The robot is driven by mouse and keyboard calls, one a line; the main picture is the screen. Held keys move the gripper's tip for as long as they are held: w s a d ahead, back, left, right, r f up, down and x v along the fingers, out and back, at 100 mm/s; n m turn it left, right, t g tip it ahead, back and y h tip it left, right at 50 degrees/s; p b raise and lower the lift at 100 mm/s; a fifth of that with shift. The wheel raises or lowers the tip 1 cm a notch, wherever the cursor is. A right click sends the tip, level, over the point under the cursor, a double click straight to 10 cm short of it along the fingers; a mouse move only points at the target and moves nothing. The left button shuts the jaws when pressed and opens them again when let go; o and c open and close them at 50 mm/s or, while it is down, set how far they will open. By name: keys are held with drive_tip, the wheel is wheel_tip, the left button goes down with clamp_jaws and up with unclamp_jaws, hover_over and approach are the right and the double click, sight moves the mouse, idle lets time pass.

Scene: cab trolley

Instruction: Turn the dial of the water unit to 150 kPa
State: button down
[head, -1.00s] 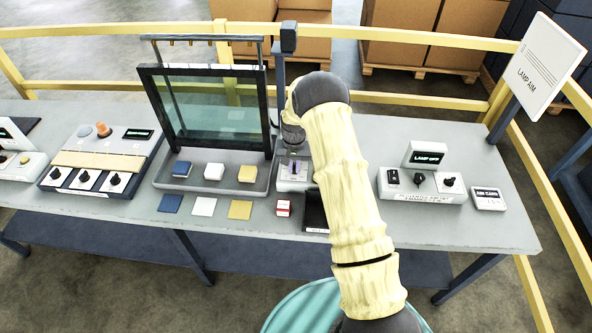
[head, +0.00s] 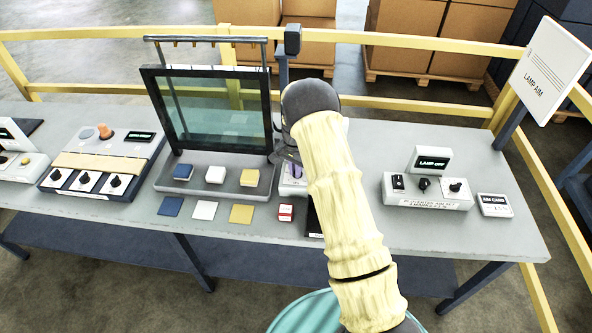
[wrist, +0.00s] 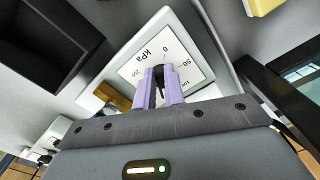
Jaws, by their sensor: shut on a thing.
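The water unit (head: 290,188) stands on the bench, right of the glass frame, mostly hidden behind my arm in the head view. In the wrist view its white dial face (wrist: 135,68) is tilted and shows "kPa" with 0, 50, 100 and 200 partly readable. My gripper (wrist: 164,76) has purple fingers shut on the dark dial knob (wrist: 160,88) in front of that face. The fingers cover much of the knob, and I cannot read where it points. In the head view my gripper (head: 296,170) is a small purple patch beside my arm.
The glass frame (head: 150,120) and its tray with coloured blocks stand left of the unit. A red-and-white block (head: 286,212) lies in front. The lamp unit (head: 425,190) and aim card (head: 495,205) are to the right. A yellow rail (head: 420,103) runs behind the bench.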

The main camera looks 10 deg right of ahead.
drive_tip(key=shift+r, duration=0.1)
drive_tip(key=c, duration=1.5)
unclamp_jaws()
wheel_tip(320, 180, up, 17)
drive_tip(key=b, duration=0.2)
drive_tip(key=shift+r+b, duration=0.15)
drive_tip(key=shift+b, duration=0.15)
drive_tip(key=s+n+t, duration=0.1)
drive_tip(key=s+n, duration=0.2)
drive_tip(key=s, duration=0.6)
drive_tip(key=s+n, duration=0.3)
drive_tip(key=s, duration=0.7)
drive_tip(key=s+n+t, duration=0.1)
drive_tip(key=s+n, duration=0.2)
drive_tip(key=s, duration=0.7)
drive_tip(key=shift+s+d+t, duration=0.15)
drive_tip(key=shift+d+t, duration=0.15)
drive_tip(key=shift+d, duration=0.1)
